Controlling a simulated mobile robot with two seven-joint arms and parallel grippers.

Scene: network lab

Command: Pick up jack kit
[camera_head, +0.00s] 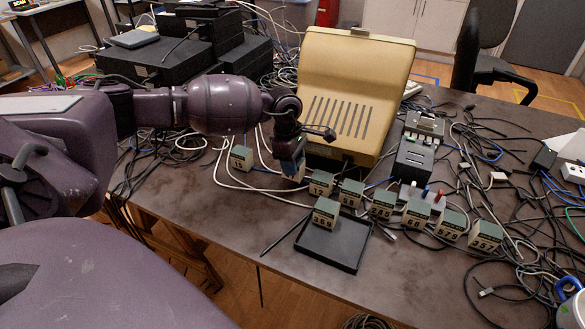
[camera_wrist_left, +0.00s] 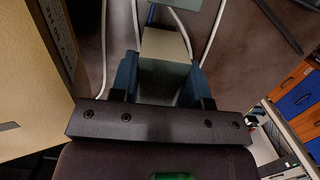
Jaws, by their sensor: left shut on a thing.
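Jack kits are small cream blocks with green tops and dark numbers. My left gripper (camera_head: 294,168) points down behind the row, in front of the beige case. Another jack kit (camera_head: 241,159) stands to the left. Several more, such as the rightmost one (camera_head: 486,236), stand in a row to the right. My right gripper is not in view.
A black tray (camera_head: 345,251) at the table's front edge holds one jack kit (camera_head: 326,213). A beige slotted case (camera_head: 350,90) stands close behind the gripper. Black boxes (camera_head: 165,65) are at the back left. Loose cables cover much of the table, especially the right.

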